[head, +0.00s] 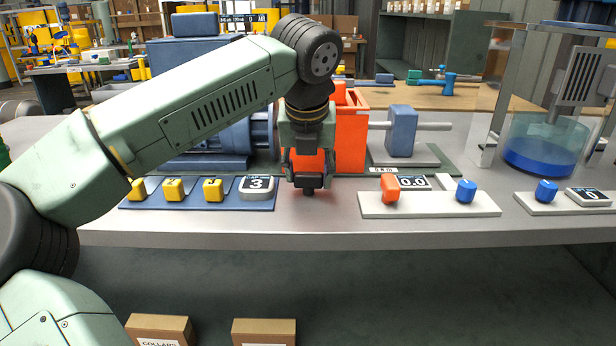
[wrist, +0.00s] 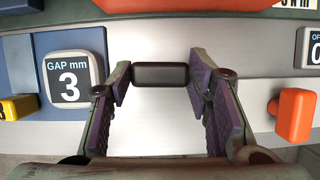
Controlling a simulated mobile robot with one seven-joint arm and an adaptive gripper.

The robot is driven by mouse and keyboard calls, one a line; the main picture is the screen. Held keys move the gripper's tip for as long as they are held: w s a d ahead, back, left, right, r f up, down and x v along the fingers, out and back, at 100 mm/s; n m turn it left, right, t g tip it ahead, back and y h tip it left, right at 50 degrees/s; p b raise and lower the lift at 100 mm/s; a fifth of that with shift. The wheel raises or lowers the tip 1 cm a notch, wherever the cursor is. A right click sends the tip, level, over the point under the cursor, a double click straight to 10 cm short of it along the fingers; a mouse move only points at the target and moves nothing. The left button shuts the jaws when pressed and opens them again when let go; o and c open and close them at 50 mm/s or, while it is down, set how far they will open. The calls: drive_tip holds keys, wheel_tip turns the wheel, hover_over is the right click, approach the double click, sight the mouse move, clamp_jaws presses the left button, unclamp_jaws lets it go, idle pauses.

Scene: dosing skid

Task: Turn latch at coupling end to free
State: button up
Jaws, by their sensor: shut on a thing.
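My gripper (head: 308,182) points down at the bench in front of the orange-red guard box (head: 351,140). Its fingers are closed on a small dark bar (wrist: 160,75), which spans the space between the fingertips in the wrist view. The bar looks like a latch handle, but its pivot and markings do not show. In the wrist view it lies crosswise, just below the guard's red edge (wrist: 185,6). The arm and gripper hide part of the guard's front and left side in the head view.
Left is a blue strip with yellow knobs (head: 173,190) and a GAP mm display (head: 256,186) reading 3. Right is a pale panel (head: 430,208) with an orange knob (head: 390,188) and blue knob (head: 465,190). A blue-liquid tank (head: 541,155) stands farther right.

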drive_tip(key=shift+n, duration=0.3)
idle(0.4)
drive_tip(key=o, duration=1.1)
drive_tip(key=shift+o, duration=0.2)
drive_tip(key=v, duration=1.2)
drive_tip(key=shift+d, duration=0.15)
